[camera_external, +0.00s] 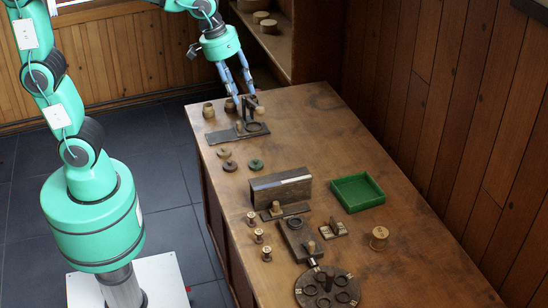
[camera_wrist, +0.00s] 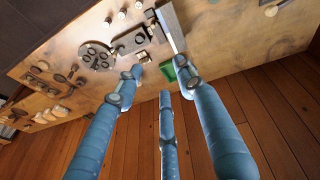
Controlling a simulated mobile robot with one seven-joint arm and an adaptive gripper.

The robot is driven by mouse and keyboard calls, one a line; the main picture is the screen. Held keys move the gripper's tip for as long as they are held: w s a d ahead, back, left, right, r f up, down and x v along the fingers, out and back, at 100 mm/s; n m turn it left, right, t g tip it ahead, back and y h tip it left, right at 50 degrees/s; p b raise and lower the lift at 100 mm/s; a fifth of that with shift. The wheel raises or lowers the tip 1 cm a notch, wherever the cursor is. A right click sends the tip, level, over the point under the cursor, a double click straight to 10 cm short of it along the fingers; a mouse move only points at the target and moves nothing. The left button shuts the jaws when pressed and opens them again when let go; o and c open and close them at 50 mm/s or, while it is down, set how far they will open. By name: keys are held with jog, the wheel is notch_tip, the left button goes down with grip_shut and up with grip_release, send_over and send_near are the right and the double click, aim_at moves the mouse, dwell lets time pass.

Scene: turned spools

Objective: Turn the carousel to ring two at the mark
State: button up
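The carousel (camera_external: 327,287) is a dark round disc with several ring-shaped recesses, lying at the near end of the wooden table. It also shows in the wrist view (camera_wrist: 95,54), at the upper left. Small pale tags sit around it, but I cannot read a number, nor tell which ring stands at the mark.
A dark base plate (camera_external: 222,136) with pegs is beneath my gripper. A tall dark panel (camera_external: 281,188) stands mid-table, with a green tray (camera_external: 357,192) to its right. Several small spools (camera_external: 258,235) stand along the left edge. The table's right side is mostly clear.

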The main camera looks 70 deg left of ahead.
jog(key=w+d+f+n+g, duration=0.1)
jog(key=w+d+f+n, duration=0.15)
jog(key=w+d, duration=0.7)
jog(key=n+g+y, duration=0.1)
jog(key=n+g, duration=0.1)
jog(key=n, duration=0.1)
send_over(331, 273)
notch_tip(331, 273, down, 21)
jog(key=shift+f+p, duration=0.15)
jog(key=shift+p, duration=0.25)
jog(key=shift+f, duration=0.2)
notch_tip(331, 273, down, 14)
jog(key=shift+r+b, duration=0.25)
jog(key=shift+b, duration=0.65)
jog(key=shift+c, duration=0.3)
grip_shut()
